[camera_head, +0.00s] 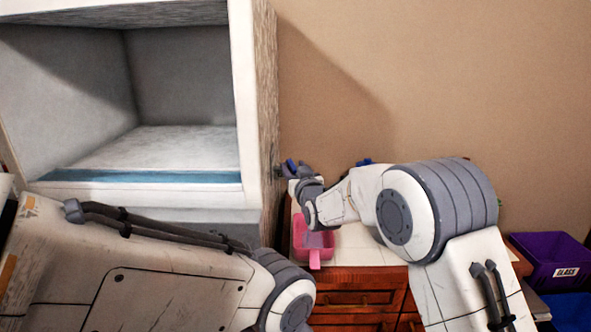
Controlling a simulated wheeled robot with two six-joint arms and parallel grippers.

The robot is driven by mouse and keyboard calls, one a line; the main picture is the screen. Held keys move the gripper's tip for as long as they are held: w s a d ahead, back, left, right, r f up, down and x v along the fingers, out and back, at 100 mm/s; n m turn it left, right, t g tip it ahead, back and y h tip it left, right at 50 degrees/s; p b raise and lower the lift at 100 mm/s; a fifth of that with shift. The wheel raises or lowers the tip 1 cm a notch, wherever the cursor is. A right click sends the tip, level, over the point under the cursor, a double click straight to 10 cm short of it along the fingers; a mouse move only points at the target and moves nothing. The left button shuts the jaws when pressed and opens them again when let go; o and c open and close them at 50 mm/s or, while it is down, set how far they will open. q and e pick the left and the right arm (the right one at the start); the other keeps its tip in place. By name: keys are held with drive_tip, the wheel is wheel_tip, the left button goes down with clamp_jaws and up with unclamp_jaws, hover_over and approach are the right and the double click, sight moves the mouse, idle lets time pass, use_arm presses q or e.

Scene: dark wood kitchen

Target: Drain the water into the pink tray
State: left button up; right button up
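The pink tray (299,240) is on the light top of the wooden cabinet, in the middle of the picture. It looks like an open container with a tab on its near side; my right wrist partly covers it. My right arm reaches in from the right over the cabinet. My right gripper (289,171) is small and dark, behind and above the tray, near the side of the white box. I cannot tell whether its fingers are open or hold something. My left arm fills the lower left; its gripper is out of view. I cannot make out any water.
A large open white box-like unit (247,100) stands at the left, its side wall close to my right gripper. The wooden cabinet (350,281) has drawers. A purple bin (530,250) marked GLASS and a blue bin (572,308) are at the right. A plain wall is behind.

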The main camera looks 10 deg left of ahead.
drive_tip(key=shift+s+d, duration=0.2)
drive_tip(key=shift+s, duration=0.1)
drive_tip(key=b+v, duration=0.3)
drive_tip(key=v, duration=0.6)
drive_tip(key=shift+s+d+b, duration=0.15)
drive_tip(key=shift+s+b, duration=0.15)
drive_tip(key=shift+s, duration=0.05)
idle(6.5)
